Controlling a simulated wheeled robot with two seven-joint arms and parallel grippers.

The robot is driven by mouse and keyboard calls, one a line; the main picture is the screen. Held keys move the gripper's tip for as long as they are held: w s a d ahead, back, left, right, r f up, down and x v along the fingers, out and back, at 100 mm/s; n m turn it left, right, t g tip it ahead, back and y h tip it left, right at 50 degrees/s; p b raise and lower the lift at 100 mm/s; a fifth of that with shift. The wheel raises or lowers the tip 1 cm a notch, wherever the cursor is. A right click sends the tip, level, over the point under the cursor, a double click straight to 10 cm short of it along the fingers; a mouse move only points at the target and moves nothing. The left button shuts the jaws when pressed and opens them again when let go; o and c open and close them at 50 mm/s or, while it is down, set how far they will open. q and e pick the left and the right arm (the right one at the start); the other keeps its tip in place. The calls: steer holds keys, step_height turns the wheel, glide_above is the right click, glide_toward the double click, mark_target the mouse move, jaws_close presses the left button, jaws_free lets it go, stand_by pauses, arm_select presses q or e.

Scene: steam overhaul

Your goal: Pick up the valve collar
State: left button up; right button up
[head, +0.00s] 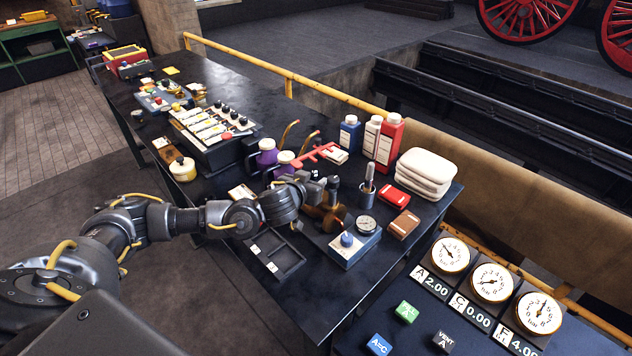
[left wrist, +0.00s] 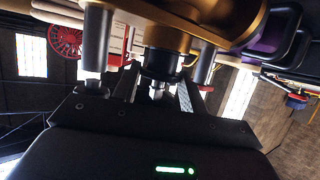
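A brown-bronze valve-like piece (head: 325,214) stands on the dark workbench (head: 300,262), partly hidden by my left gripper. My left gripper (head: 322,188) is at its upper part, coming in from the left. In the left wrist view a large brass body (left wrist: 215,18) fills the top, very close, with grey cylindrical posts beside a dark round part (left wrist: 160,66) in front of the gripper. I cannot single out the valve collar with certainty. The finger gap is not clear, so I cannot tell whether the fingers hold anything. My right gripper is not in view.
Bottles (head: 388,140) and folded cloths (head: 425,173) stand behind. A gauge panel (head: 480,300) is at lower right.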

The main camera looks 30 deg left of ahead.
arm_select(q)
steer(key=c, duration=0.5)
steer(key=shift+c, duration=0.2)
steer(key=shift+r, duration=0.5)
step_height(320, 180, up, 9)
steer(key=p, duration=0.3)
